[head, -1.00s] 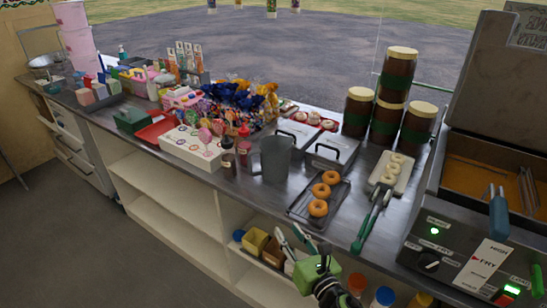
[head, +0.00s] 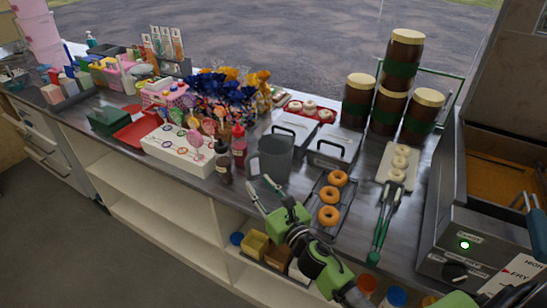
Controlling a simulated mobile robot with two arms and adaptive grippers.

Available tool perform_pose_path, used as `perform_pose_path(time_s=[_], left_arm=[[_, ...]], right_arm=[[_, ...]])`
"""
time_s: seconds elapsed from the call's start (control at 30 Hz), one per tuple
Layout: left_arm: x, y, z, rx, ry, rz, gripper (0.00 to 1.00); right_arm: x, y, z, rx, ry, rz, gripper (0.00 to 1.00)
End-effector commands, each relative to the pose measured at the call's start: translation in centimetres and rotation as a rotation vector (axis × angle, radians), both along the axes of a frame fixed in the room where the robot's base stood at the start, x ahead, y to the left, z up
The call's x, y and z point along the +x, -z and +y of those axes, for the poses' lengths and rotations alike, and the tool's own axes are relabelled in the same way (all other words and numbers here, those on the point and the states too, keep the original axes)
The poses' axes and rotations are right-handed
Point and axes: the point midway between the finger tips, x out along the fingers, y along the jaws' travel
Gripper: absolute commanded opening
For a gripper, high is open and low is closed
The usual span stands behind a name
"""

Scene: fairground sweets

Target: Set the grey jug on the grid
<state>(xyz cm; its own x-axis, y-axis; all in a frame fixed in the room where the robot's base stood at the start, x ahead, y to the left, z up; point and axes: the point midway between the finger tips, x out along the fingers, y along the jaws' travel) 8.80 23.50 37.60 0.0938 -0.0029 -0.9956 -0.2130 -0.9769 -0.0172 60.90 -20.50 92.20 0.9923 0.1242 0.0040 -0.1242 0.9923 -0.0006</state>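The grey jug (head: 273,160) stands upright on the metal counter, right of the sauce bottles. My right gripper (head: 259,182) is just in front of the jug, at the counter's front edge. Its two fingers are spread apart with nothing between them. Whether a finger touches the jug I cannot tell. A dark rack or tray (head: 346,203) with a few ring doughnuts (head: 330,196) lies right of the jug; whether this is the grid I cannot tell. My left gripper is not in view.
A dark bottle (head: 223,163) and a red bottle (head: 240,148) stand close left of the jug. Lidded metal containers (head: 334,146) are behind and right of it. Green-handled tongs (head: 382,228) lie right of the doughnuts. Stacked brown jars (head: 388,108) stand behind.

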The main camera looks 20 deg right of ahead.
Motion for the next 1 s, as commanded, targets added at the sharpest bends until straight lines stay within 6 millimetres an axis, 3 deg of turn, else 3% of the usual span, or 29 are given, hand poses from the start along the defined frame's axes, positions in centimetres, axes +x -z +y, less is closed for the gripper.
perform_pose_path(time_s=[0.1,0.37,0.7,1.0], left_arm=[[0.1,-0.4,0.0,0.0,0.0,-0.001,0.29],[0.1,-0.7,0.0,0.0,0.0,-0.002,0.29],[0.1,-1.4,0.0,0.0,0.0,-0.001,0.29],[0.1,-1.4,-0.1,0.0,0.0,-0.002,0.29]], right_arm=[[2.2,-0.1,0.2,0.001,0.002,0.0,0.3],[4.1,-0.1,0.4,0.002,0.0,0.0,0.3],[8.4,-0.2,0.5,0.003,0.001,0.001,0.3],[8.8,-0.1,0.6,0.0,0.0,0.001,0.3]])
